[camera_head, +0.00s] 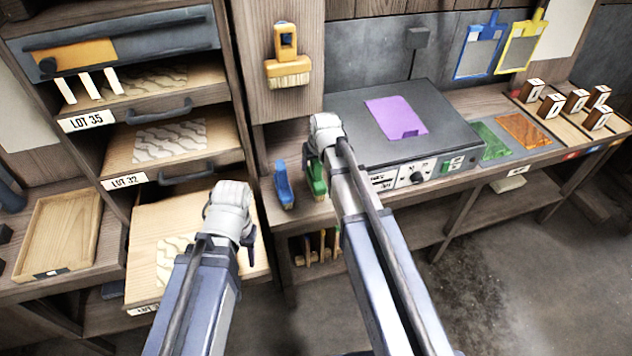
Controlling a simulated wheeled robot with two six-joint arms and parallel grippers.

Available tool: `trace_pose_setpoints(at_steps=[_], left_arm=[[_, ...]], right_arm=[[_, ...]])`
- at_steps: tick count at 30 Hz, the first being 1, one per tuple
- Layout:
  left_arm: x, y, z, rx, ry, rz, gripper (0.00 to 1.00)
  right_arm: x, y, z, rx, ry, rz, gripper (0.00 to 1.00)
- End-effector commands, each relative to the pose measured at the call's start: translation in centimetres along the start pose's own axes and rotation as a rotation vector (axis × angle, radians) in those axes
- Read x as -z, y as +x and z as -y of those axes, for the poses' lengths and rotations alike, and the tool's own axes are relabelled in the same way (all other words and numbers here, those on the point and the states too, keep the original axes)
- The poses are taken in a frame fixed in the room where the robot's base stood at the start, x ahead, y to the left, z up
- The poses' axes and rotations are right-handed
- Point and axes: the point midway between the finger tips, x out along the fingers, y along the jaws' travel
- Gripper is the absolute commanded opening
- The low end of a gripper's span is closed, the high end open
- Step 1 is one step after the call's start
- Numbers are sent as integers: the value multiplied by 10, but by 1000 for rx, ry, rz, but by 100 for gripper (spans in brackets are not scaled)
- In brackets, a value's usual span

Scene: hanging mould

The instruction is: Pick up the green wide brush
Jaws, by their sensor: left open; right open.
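The green brush (318,179) stands on the wooden shelf left of the grey machine, and my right arm partly covers it. My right gripper (309,156) is just above it and open; its fingertips are small and mostly hidden behind my wrist, so I cannot tell whether they touch the brush. A blue brush (284,186) stands just left of the green one. My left gripper (247,243) is open in front of the lowest open drawer, its fingers largely hidden by my wrist.
An orange brush (286,58) hangs on the wooden panel above. The grey machine (370,150) with a purple sheet (397,117) stands to the right. Open drawers (140,215) jut out at the left. Several small handles (318,250) show below the shelf.

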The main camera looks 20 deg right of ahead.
Motion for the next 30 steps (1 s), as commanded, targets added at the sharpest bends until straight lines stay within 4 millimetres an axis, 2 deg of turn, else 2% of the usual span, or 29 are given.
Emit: trace_pose_setpoints(at_steps=[2,18,30], left_arm=[[0,0,0,0,0,0,50],[0,0,0,0,0,0,50],[0,0,0,0,0,0,50]], right_arm=[[0,0,0,0,0,0,61],[0,0,0,0,0,0,0],[0,0,0,0,0,0,0]])
